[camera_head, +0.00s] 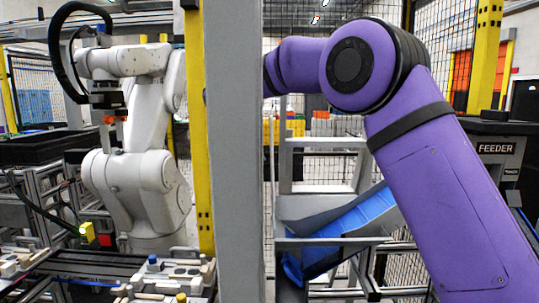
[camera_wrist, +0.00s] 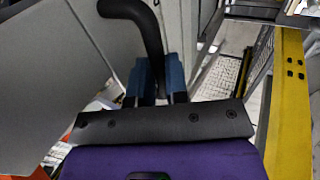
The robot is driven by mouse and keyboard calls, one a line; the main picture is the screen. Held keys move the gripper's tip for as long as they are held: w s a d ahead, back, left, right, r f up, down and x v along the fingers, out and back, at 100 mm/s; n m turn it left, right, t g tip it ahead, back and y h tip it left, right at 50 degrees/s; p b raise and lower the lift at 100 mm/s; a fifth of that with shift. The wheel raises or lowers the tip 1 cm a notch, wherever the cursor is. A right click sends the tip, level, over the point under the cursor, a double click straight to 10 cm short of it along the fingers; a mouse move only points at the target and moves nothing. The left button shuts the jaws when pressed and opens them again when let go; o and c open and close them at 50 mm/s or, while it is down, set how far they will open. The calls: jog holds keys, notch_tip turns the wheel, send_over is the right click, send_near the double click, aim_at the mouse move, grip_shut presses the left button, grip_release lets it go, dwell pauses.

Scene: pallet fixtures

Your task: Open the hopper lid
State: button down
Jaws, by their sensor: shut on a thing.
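In the wrist view a black curved handle (camera_wrist: 148,28) comes down from the upper left and passes between the two blue fingers of my gripper (camera_wrist: 157,82). The fingers are shut on the handle. A large plain grey panel (camera_wrist: 55,80) fills the left of that view beside the handle. It may be part of the hopper or its lid; I cannot tell which, nor how far the lid is open. In the head view my purple arm reaches left and its far end is hidden at the grey post, so the gripper does not show there.
The grey post (camera_head: 235,150) blocks the middle of the head view. A blue chute (camera_head: 350,222) on a metal frame lies behind my arm. A white robot arm (camera_head: 140,170) stands at left. A yellow beam (camera_wrist: 289,110) runs down the wrist view's right side.

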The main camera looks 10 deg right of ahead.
jog(key=shift+w+a+f+h, duration=0.2)
jog(key=shift+a+f+h, duration=0.45)
jog(key=shift+a, duration=0.15)
jog(key=c, duration=1.1)
grip_release()
jog(key=shift+w+d, duration=0.1)
jog(key=shift+w, duration=0.05)
jog(key=shift+r, duration=0.2)
